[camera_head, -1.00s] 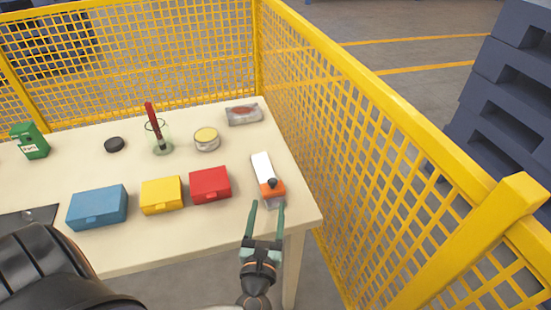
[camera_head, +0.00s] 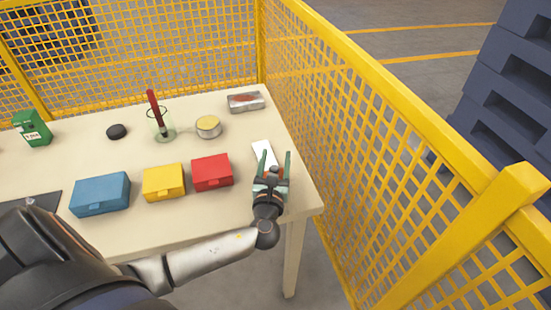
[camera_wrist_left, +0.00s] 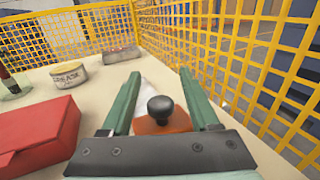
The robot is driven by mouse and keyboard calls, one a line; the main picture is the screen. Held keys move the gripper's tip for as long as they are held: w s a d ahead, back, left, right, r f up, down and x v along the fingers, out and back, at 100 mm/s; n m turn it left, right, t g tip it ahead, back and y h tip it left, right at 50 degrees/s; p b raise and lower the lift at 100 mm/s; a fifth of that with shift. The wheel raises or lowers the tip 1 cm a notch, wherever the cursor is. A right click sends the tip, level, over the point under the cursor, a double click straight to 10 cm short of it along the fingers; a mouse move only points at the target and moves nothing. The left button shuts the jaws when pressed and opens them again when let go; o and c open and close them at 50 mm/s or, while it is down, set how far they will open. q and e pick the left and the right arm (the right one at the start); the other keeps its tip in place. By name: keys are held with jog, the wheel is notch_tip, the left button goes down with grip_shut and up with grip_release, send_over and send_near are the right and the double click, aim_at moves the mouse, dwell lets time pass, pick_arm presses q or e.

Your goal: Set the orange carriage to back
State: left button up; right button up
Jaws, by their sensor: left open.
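The orange carriage (camera_wrist_left: 172,122) with its black knob (camera_wrist_left: 160,107) shows in the left wrist view, at the near end of the white rail (camera_wrist_left: 150,88). In the head view the white rail (camera_head: 263,152) shows beyond my gripper, and the carriage is mostly hidden behind the gripper. My left gripper (camera_head: 275,157) is open over the rail's near part. In the left wrist view its green fingers (camera_wrist_left: 160,92) stand on either side of the knob, with a gap to each. Whether they touch the carriage cannot be told. My right gripper is not in view.
A red box (camera_head: 212,172), a yellow box (camera_head: 164,182) and a blue box (camera_head: 100,194) stand left of the rail. A round tin (camera_head: 208,127) and a grey tray (camera_head: 246,102) lie farther back. Yellow mesh fencing (camera_head: 345,150) runs close along the table's right side.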

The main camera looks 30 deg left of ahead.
pick_arm(q)
grip_shut()
dwell(0.5)
dwell(0.9)
